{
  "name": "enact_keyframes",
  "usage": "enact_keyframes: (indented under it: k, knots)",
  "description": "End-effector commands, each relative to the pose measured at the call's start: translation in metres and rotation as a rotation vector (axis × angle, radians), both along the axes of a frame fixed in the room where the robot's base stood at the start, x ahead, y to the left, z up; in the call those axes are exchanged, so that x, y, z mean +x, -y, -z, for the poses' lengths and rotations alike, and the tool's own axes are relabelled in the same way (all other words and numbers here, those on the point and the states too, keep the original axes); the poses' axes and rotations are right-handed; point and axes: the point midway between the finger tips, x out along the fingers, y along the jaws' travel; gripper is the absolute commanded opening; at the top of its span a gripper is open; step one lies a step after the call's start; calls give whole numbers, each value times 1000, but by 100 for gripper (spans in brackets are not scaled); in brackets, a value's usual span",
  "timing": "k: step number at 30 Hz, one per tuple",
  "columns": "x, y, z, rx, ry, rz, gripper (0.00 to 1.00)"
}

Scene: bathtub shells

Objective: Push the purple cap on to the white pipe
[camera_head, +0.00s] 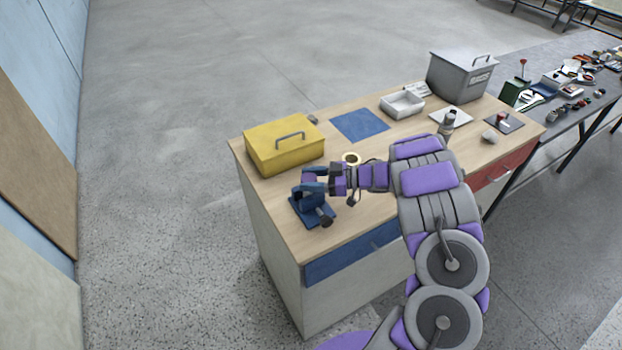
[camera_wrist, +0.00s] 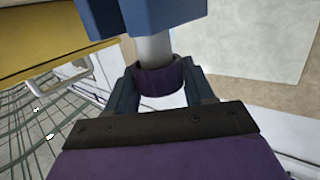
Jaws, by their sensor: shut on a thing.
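The purple cap (camera_wrist: 160,80) is between the two dark blue fingers of my gripper (camera_wrist: 163,88) in the wrist view, and the gripper is shut on it. The white pipe (camera_wrist: 154,47) sticks out of a blue vise (camera_wrist: 145,14) and meets the cap in line. The cap covers the pipe's end in this view; how far it sits on cannot be told. In the head view my gripper (camera_head: 318,180) is just above the blue vise (camera_head: 312,206) at the table's near left.
A yellow box (camera_head: 284,146) stands close behind the vise. A blue mat (camera_head: 359,124), a white tray (camera_head: 402,104) and a grey bin (camera_head: 462,75) are farther back on the wooden table. A pale ring (camera_head: 352,158) lies beside my wrist. The table's left edge is near.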

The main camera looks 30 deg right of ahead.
Motion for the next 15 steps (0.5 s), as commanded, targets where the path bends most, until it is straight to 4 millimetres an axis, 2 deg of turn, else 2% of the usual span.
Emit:
enact_keyframes:
  k: [1, 2, 10, 15]
  knots:
    - [0, 0, 0, 0, 0, 0, 20]
    - [0, 0, 0, 0, 0, 0, 56]
    - [0, 0, 0, 0, 0, 0, 82]
    - [0, 0, 0, 0, 0, 0, 83]
